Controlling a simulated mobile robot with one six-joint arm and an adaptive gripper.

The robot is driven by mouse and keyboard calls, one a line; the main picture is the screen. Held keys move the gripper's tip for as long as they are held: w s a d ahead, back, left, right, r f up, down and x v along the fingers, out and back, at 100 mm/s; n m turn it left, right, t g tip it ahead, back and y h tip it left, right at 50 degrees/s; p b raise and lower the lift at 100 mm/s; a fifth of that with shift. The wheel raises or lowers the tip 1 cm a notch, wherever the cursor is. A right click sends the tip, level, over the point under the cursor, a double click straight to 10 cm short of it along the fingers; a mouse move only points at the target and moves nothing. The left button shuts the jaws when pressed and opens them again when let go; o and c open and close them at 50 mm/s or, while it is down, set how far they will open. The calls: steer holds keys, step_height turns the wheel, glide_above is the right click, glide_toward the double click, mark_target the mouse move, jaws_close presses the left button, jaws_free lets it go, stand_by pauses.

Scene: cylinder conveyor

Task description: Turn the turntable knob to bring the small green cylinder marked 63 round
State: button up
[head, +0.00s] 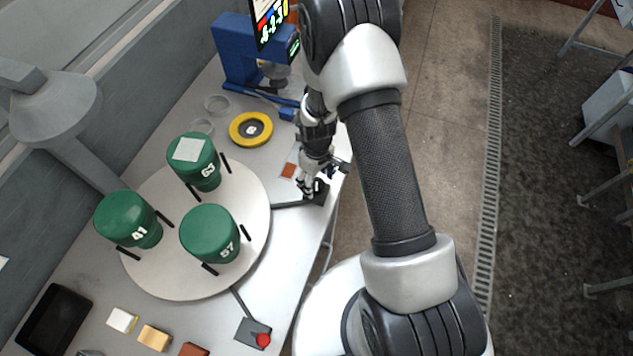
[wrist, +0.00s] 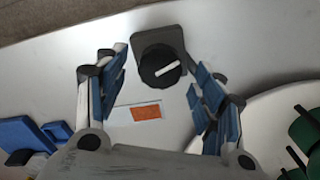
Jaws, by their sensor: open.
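The turntable (head: 160,276) is a round pale disc carrying three green cylinders. The cylinder marked 63 (head: 207,172) stands at its far side with a pale square on top. The cylinder marked 41 (head: 140,232) is at the left and the one marked 57 (head: 226,250) at the near right. The knob (wrist: 160,66) is black and round with a white bar, on a dark base; in the head view the knob (head: 319,187) is partly hidden by my gripper. My gripper (head: 309,188) is open at the knob. In the wrist view its fingers (wrist: 157,88) are spread either side, apart from it.
A yellow ring (head: 237,137) and a blue machine (head: 238,50) stand at the back of the table. A red button (head: 263,340) on a dark box is at the front. An orange-marked card (wrist: 146,113) lies beside the knob base. The table edge is close to the knob.

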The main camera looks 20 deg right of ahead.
steer(key=shift+f, duration=0.9)
steer(key=shift+c, duration=0.3)
steer(key=c, duration=1)
